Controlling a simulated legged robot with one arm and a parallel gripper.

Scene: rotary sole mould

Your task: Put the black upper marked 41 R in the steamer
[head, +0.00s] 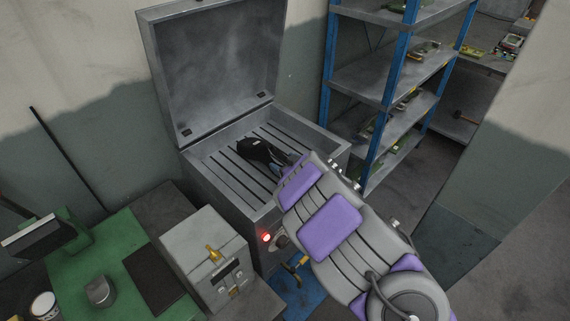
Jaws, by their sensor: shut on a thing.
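The steamer (200,140) is a grey metal box with its lid (215,60) standing open and a slatted bottom inside. The black upper (255,148) is inside the steamer's opening, over the slats, near the middle. I cannot tell whether it rests on the slats or hangs just above them. My gripper (280,158) is at the upper's right end and shut on it. My arm reaches in over the steamer's front right rim and hides part of that corner. The mark on the upper is too small to read.
A red light (266,238) glows on the steamer's front. A grey box with a brass handle (208,262) stands in front, beside a green bench top (110,265) with a tin (44,305). Blue-post shelves (392,85) stand right of the steamer. Bare floor shows at right.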

